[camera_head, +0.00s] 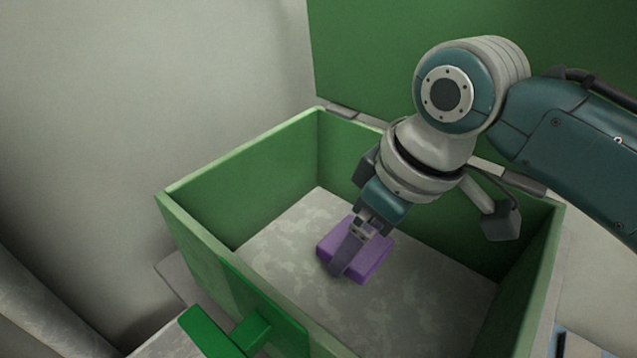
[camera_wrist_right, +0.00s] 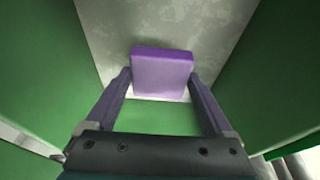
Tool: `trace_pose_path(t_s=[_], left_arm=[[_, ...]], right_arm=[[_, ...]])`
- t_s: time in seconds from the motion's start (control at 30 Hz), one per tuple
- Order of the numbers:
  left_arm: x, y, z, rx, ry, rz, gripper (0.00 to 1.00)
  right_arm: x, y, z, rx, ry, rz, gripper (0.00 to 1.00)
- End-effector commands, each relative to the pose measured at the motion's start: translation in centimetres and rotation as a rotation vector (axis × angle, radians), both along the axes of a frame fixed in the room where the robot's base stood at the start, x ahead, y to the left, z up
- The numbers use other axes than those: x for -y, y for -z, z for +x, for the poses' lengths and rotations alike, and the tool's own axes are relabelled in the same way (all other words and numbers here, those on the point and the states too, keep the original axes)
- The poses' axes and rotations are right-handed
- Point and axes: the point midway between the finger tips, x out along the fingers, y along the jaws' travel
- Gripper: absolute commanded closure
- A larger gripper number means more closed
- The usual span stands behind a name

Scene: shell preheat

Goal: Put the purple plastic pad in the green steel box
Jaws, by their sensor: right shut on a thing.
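The green steel box (camera_head: 232,182) stands open, with its lid (camera_head: 370,45) raised behind it. The purple plastic pad (camera_head: 371,259) is inside the box walls, low over the grey floor. My right gripper (camera_head: 354,250) reaches down into the box and is shut on the pad. In the right wrist view, the pad (camera_wrist_right: 162,73) sits between the two fingertips, with the grey box floor behind it. I cannot tell whether the pad touches the floor. My left gripper is not in view.
The box floor (camera_head: 290,240) is bare around the pad, with free room to its left and right. The box walls stand around my right wrist. A green latch (camera_head: 248,330) sticks out at the box's front. A pale wall is at the left.

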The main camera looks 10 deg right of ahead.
Motion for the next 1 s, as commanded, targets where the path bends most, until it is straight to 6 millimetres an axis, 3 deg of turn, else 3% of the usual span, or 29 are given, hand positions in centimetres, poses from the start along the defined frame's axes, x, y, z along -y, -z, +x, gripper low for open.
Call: trace_pose_path(t_s=[0.03,0.27,0.5,0.93,0.97,1.0], left_arm=[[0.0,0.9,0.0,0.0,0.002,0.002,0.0],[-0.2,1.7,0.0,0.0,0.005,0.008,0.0],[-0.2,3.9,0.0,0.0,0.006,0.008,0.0],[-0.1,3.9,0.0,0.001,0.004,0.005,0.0],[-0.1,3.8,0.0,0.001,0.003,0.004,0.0],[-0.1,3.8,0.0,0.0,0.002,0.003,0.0]], right_arm=[[0.0,1.3,0.0,0.001,0.0,0.001,0.77],[0.0,2.9,0.0,0.001,0.0,0.0,0.77],[0.0,6.6,0.0,0.001,0.0,-0.001,0.77],[0.0,7.0,0.0,0.001,0.0,0.0,0.77],[0.0,6.9,0.0,0.001,0.0,0.0,0.1],[0.0,6.9,0.0,0.001,0.0,0.0,0.05]])
